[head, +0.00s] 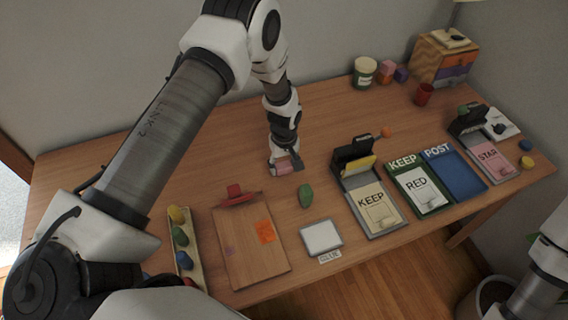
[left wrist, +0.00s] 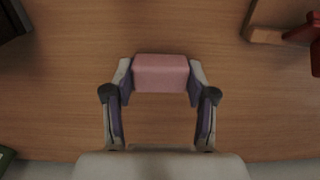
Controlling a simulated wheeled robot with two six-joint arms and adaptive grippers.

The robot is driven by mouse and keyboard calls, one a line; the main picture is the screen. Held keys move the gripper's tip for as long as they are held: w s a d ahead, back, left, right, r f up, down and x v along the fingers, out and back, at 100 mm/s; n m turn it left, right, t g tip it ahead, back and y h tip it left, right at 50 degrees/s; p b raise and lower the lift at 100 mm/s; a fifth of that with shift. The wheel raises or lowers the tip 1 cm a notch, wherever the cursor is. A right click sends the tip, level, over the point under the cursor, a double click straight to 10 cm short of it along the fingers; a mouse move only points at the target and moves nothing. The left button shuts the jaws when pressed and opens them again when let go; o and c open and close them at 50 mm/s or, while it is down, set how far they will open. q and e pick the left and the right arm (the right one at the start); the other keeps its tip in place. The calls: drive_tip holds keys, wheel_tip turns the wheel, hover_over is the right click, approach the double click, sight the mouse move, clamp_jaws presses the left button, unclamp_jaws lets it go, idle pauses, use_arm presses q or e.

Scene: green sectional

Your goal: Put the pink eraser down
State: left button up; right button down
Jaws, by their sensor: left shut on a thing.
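The pink eraser (left wrist: 161,73) is a small block between the two fingertips of my left gripper (left wrist: 161,85) in the left wrist view. In the head view the pink eraser (head: 284,166) shows at the end of my left arm, low over the middle of the wooden table (head: 325,110). My left gripper (head: 286,168) is shut on it. I cannot tell whether the eraser touches the table top. My right gripper is not in view; only part of my right arm shows at the lower right.
A green object (head: 306,196) lies just in front of the eraser. A clipboard (head: 250,260) and a tray of coloured pieces (head: 188,275) are at the front left. A white pad (head: 321,237), KEEP tray (head: 398,220) and POST tray (head: 465,185) stand right. Clear wood lies behind.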

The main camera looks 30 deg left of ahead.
sight(284, 165)
use_arm(q)
drive_tip(key=shift+f, duration=0.8)
drive_tip(key=o, duration=1.1)
drive_tip(key=shift+r, duration=0.1)
drive_tip(key=shift+r, duration=0.25)
wheel_tip(284, 165, up, 12)
drive_tip(key=b, duration=0.2)
drive_tip(key=shift+f+b, duration=0.15)
drive_tip(key=shift+b, duration=0.15)
drive_tip(key=shift+d+f, duration=0.1)
